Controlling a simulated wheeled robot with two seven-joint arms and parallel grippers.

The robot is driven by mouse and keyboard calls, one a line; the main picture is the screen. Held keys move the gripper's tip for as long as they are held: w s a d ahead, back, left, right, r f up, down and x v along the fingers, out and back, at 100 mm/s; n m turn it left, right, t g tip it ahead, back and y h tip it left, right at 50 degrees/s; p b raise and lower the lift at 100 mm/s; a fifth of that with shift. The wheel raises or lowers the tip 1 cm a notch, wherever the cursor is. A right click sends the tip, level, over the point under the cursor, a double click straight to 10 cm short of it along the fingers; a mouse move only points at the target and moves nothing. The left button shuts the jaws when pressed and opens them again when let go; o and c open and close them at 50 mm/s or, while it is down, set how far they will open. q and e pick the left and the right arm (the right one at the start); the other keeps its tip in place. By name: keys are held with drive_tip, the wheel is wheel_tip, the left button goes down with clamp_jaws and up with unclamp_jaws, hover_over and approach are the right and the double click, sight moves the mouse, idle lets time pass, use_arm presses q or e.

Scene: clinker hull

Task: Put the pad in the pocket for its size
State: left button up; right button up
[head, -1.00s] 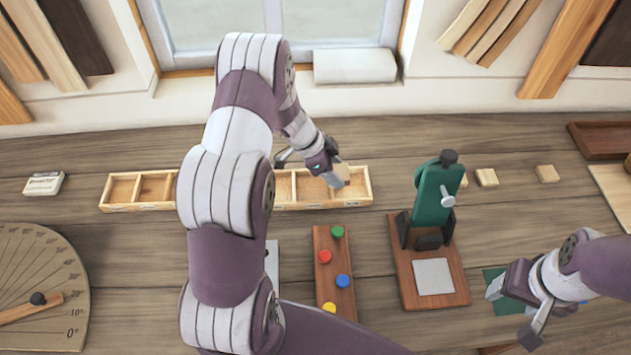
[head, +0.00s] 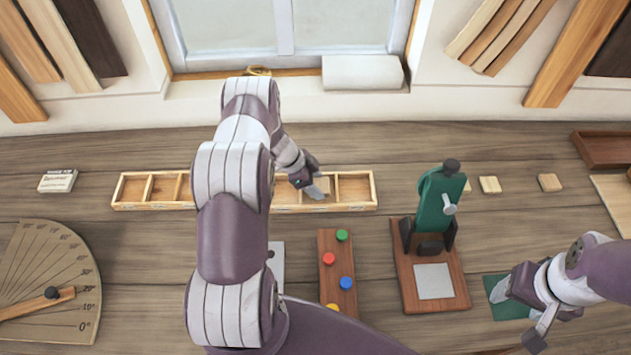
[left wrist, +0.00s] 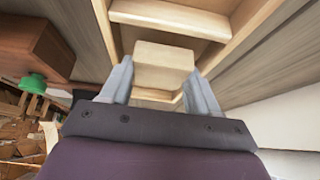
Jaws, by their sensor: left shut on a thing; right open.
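A pale wooden pad (left wrist: 163,66) sits between the two fingers of my left gripper (left wrist: 163,85) in the left wrist view. In the head view the left gripper (head: 316,186) is over the long wooden tray (head: 150,206), at the pocket left of its right end pocket. The pad (head: 319,193) shows small there, low at the tray's rim level; I cannot tell if it touches the floor. My arm hides the tray's middle pockets. The right end pocket and two left pockets look empty. My right gripper (head: 517,313) is open and empty at the lower right.
Small wooden blocks (head: 489,184) (head: 549,182) lie right of a green clamp stand (head: 437,205). A board with coloured knobs (head: 328,259) stands before the tray. A protractor board (head: 48,280) and a small card box (head: 58,181) are left. A green mat (head: 510,311) lies under the right gripper.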

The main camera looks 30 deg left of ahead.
use_arm(q)
drive_tip(key=shift+f, duration=0.45)
drive_tip(key=o, duration=0.9)
drive_tip(key=shift+c, duration=0.2)
drive_tip(key=shift+r, duration=0.15)
